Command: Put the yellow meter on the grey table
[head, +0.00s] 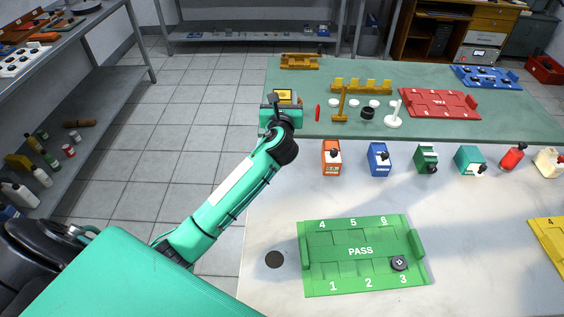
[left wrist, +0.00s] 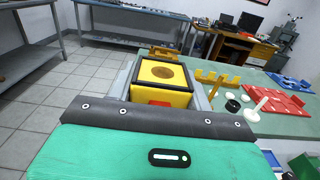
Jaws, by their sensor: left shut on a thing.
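The yellow meter (head: 285,95) is a small yellow box with a dark-framed top. In the left wrist view the yellow meter (left wrist: 163,74) shows a brown disc on its top and sits between the grey fingers. My left gripper (head: 282,104) is shut on it, near the left edge of the green-topped table (head: 290,127). I cannot tell whether the meter touches that top. The pale grey-white table (head: 268,210) is in front, nearer to me. My right gripper is in neither view.
A red tray (head: 438,103) and yellow stands are on the green top.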

